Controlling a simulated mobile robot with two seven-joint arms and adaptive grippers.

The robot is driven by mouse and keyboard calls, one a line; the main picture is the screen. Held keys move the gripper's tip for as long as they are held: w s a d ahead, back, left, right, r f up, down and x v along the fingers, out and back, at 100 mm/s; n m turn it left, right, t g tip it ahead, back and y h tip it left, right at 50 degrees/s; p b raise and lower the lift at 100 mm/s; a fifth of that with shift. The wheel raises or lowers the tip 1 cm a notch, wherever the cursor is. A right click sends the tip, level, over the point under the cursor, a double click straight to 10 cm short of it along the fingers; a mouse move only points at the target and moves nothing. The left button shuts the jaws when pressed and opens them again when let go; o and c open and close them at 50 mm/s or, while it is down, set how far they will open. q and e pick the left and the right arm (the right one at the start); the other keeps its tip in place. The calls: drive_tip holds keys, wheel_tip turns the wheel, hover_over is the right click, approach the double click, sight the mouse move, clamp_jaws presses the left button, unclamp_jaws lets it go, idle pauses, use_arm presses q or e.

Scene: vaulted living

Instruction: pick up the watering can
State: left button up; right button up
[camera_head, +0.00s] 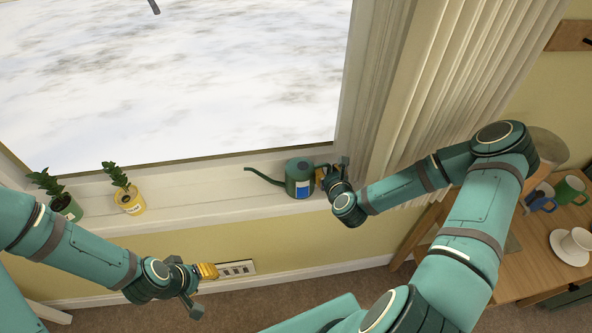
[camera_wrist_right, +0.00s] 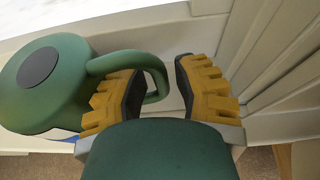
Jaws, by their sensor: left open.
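The green watering can (camera_head: 299,172) stands upright on the window sill, its spout pointing left and a blue-and-white label on its front. My right gripper (camera_head: 332,169) is at its handle side, on the right. In the right wrist view the can's body (camera_wrist_right: 42,88) is at the left and its loop handle (camera_wrist_right: 158,78) reaches between my open right fingers (camera_wrist_right: 160,75). The left finger is inside the loop; a gap shows between the handle and the right finger. My left gripper (camera_head: 204,289) is open and empty, low in front of the wall, away from the can.
Two potted plants, one in a green pot (camera_head: 68,208) and one in a yellow pot (camera_head: 131,203), stand further left on the sill (camera_head: 215,195). The window frame and curtain (camera_head: 450,85) are close on the right. A wooden table (camera_head: 530,255) with cups is at the right.

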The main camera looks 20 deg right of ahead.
drive_tip(key=shift+w+f, duration=0.1)
drive_tip(key=shift+c, duration=0.6)
clamp_jaws()
